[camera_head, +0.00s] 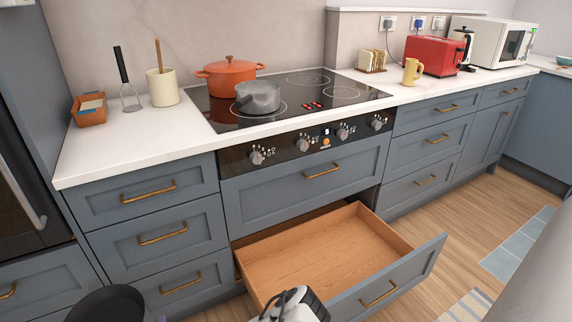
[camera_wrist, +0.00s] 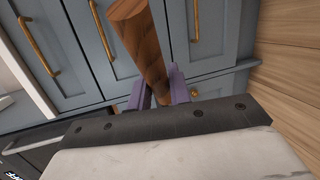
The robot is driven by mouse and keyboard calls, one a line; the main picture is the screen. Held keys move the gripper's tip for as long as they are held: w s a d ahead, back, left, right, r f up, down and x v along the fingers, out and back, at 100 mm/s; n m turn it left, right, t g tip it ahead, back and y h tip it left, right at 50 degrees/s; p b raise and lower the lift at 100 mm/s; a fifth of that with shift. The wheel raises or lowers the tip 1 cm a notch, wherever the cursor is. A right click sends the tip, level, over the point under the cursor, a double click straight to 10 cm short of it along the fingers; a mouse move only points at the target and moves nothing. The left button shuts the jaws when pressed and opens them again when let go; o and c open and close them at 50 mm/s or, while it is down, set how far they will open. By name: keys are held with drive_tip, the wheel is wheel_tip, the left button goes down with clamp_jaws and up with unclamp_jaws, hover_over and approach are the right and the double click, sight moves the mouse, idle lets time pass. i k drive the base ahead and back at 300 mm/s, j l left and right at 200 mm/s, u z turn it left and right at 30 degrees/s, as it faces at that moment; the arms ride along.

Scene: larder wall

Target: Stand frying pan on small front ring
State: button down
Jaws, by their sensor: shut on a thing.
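The dark frying pan (camera_head: 108,303) shows at the bottom left of the head view, in front of the drawers and below the worktop; the frame's lower edge cuts it off. My gripper (camera_wrist: 162,92) is shut on its brown wooden handle (camera_wrist: 145,45) in the wrist view, one purple finger on each side. The white wrist shows at the bottom middle of the head view, over the open drawer. The black hob (camera_head: 225,117) has a small front ring (camera_head: 342,92) at the right, bare. A grey saucepan (camera_head: 258,97) covers part of the front left ring.
An orange lidded pot (camera_head: 229,76) stands at the hob's rear left. The rear right ring (camera_head: 308,78) is bare. A lower drawer (camera_head: 385,280) is pulled out, empty. A yellow mug (camera_head: 412,72) and toast rack (camera_head: 372,61) stand right of the hob; a utensil jar (camera_head: 163,88) stands left.

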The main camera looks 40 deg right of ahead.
sight(359, 94)
drive_tip(key=k+l+u, duration=0.1)
drive_tip(key=l, duration=0.4)
drive_tip(key=k+l+u, duration=0.1)
drive_tip(key=l, duration=0.35)
drive_tip(key=k+l+u, duration=0.1)
drive_tip(key=l, duration=0.35)
drive_tip(key=k+l, duration=0.25)
drive_tip(key=l, duration=0.2)
drive_tip(key=k+l+u, duration=0.15)
drive_tip(key=l, duration=0.35)
drive_tip(key=k+l+u, duration=0.1)
drive_tip(key=l, duration=0.3)
drive_tip(key=k+l+u, duration=0.1)
drive_tip(key=k+l, duration=0.15)
drive_tip(key=l, duration=0.2)
drive_tip(key=k+l+u, duration=0.1)
drive_tip(key=l, duration=0.3)
drive_tip(key=k, duration=0.1)
